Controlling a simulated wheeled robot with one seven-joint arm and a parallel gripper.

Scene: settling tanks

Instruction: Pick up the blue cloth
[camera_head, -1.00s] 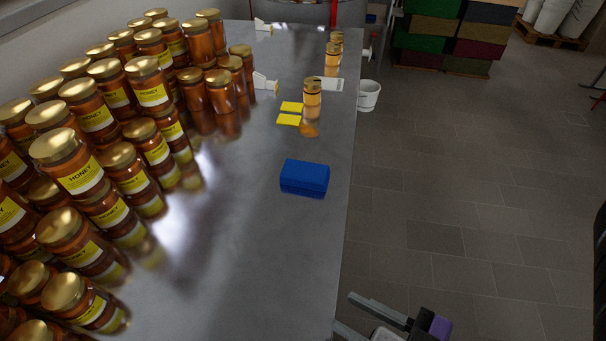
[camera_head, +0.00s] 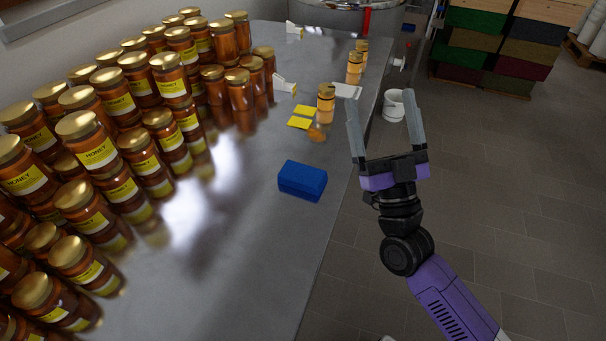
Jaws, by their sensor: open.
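The blue cloth (camera_head: 302,181) lies folded into a thick block on the shiny metal table (camera_head: 235,245), near its right edge. Nothing touches it and it is fully in view. My gripper (camera_head: 383,112) is to the right of the cloth, past the table's edge as seen in the picture. Its two long grey fingers are spread wide and point up in the picture, with nothing between them.
Stacked honey jars (camera_head: 98,152) crowd the table's left side. Beyond the cloth are yellow pads (camera_head: 300,123), a small jar (camera_head: 326,104) and a white holder (camera_head: 285,84). A white bucket (camera_head: 393,104) is on the floor. The table around the cloth is clear.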

